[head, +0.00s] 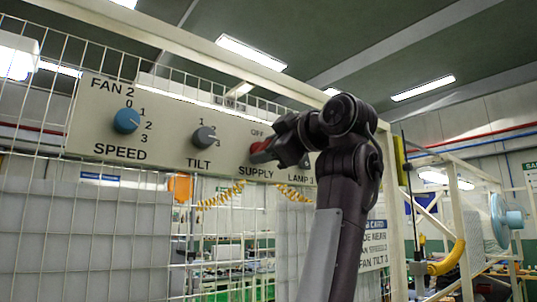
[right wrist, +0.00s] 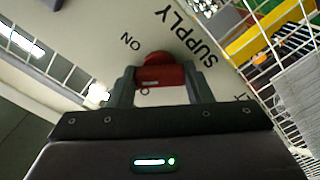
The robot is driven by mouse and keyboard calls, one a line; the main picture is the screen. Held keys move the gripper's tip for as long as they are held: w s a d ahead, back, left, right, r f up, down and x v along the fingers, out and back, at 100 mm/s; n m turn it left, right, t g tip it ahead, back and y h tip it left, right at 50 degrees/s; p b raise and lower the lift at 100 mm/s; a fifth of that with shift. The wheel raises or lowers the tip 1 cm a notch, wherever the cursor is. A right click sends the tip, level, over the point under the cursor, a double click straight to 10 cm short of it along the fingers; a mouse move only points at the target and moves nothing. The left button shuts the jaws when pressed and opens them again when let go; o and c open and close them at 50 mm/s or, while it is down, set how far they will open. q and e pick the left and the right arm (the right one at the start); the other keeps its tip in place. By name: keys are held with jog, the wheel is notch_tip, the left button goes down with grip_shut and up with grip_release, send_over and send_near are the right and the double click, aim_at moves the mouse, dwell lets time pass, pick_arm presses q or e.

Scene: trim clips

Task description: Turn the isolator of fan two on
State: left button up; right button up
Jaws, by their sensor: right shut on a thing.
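The red SUPPLY isolator knob (head: 259,147) is on the right part of the cream FAN 2 panel (head: 172,153), under an OFF label. My right gripper (head: 264,155) reaches it from the right and covers part of it. In the right wrist view, the red knob (right wrist: 160,73) sits between the two fingers of my right gripper (right wrist: 160,88), which are shut on it. An ON label (right wrist: 130,41) shows to the upper left of the knob there. The knob's exact pointing direction is hard to tell. My left gripper is not in view.
A blue SPEED knob (head: 126,121) and a grey TILT knob (head: 203,137) are left of the isolator. The panel hangs on a white wire mesh (head: 40,130). Yellow coiled cords (head: 220,196) hang below. A pale blue fan (head: 507,220) stands at the right.

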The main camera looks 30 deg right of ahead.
jog(key=shift+f+m+b, duration=0.1)
jog(key=shift+m+b, duration=0.5)
jog(key=shift+m, duration=4.2)
jog(key=o, duration=1)
jog(key=shift+w+a, duration=0.1)
jog(key=shift+w, duration=0.05)
